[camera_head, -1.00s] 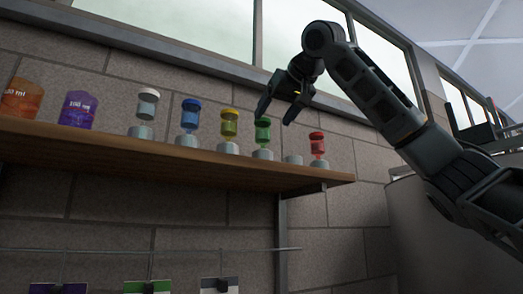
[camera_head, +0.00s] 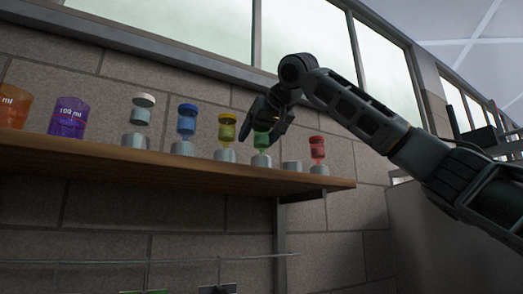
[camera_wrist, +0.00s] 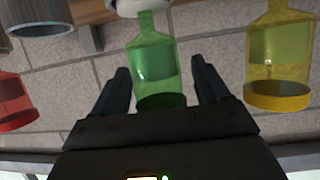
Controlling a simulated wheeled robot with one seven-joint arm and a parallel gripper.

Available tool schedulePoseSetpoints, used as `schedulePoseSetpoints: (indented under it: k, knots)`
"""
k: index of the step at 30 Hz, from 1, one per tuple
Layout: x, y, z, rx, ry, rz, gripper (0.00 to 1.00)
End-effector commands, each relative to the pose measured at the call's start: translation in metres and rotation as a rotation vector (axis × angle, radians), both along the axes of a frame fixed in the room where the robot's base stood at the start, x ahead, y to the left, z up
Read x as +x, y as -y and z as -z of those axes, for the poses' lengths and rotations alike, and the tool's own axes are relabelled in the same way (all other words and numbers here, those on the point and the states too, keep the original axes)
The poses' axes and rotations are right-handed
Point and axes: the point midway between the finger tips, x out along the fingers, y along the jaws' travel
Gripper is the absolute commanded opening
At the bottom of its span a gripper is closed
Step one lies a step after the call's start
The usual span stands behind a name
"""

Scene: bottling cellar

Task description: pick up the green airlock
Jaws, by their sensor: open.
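The green airlock (camera_head: 261,140) stands upright in a grey holder (camera_head: 261,160) on the wooden shelf, between the yellow airlock and an empty grey holder. My gripper (camera_head: 260,136) is at the height of the green airlock, partly in front of it and hiding its upper part. In the wrist view the green airlock (camera_wrist: 154,62) appears upside down between the two open fingers (camera_wrist: 162,88), with space on both sides. Its dark green cap end is nearest the palm and partly hidden by it.
On the shelf (camera_head: 170,170), the yellow airlock (camera_head: 227,129) stands close to the left and the red airlock (camera_head: 317,149) to the right, past the empty holder (camera_head: 292,167). Blue (camera_head: 187,121) and white (camera_head: 142,106) airlocks and a purple beaker (camera_head: 69,117) are farther left.

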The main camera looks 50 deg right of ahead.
Motion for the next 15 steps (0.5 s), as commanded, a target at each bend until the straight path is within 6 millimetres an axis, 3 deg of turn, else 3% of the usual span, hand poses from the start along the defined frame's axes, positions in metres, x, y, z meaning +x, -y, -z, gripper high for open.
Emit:
schedulePoseSetpoints:
  k: [5,15]
  knots:
    - [0.0002,0.0002,0.0005,0.0,0.0,0.0,0.75]
    - [-0.0001,0.0001,0.0004,0.0,0.0,0.0,0.43]
